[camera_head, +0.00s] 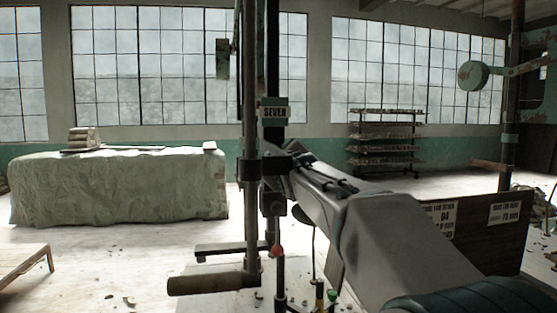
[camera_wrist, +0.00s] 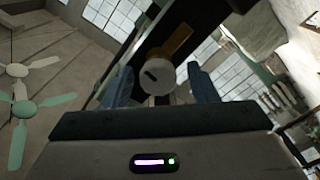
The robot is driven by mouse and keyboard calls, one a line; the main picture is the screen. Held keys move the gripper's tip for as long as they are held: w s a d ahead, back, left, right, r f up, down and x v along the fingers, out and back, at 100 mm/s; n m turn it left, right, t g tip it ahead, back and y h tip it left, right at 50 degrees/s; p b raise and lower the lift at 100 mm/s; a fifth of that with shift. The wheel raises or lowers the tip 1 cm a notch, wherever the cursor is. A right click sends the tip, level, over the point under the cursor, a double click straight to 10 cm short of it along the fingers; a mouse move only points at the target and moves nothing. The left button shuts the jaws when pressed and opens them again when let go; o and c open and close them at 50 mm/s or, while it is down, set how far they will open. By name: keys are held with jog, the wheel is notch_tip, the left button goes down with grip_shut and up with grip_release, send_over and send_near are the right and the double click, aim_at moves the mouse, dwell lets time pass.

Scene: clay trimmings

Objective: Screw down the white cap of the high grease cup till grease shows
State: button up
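In the wrist view the white cap (camera_wrist: 153,78) shows as a round face with a dark slot or mark, in front of an orange-brown part (camera_wrist: 178,42). My gripper (camera_wrist: 159,76) has its two blue fingers spread on either side of the cap. Gaps show between the cap and both fingers, so it is not gripped. How deep the cap sits between the fingertips I cannot tell. No grease can be made out.
A thin upright pole (camera_head: 251,200) stands just left of the column. A wooden crank handle (camera_head: 205,284) and a red knob (camera_head: 277,251) are low in front. A sheet-covered block (camera_head: 120,190) is at left, a rack (camera_head: 385,140) behind.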

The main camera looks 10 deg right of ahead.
jog(key=shift+d, duration=0.1)
jog(key=s+b, duration=0.8)
jog(key=s, duration=0.5)
jog(key=shift+s+b, duration=0.3)
jog(key=shift+s, duration=0.1)
notch_tip(320, 180, down, 14)
jog(key=s+f+m+g, duration=0.1)
jog(key=s+m+g, duration=0.1)
jog(key=m+g, duration=0.15)
jog(key=s+f+m+g, duration=0.1)
jog(key=s+f+g, duration=0.2)
jog(key=s+f, duration=0.4)
jog(key=s+f+m+g, duration=0.2)
jog(key=s+f+g, duration=0.2)
jog(key=f, duration=0.9)
jog(key=s+f+m+g, duration=0.2)
jog(key=s+f+g, duration=0.2)
jog(key=s+f, duration=0.6)
jog(key=shift+f, duration=0.4)
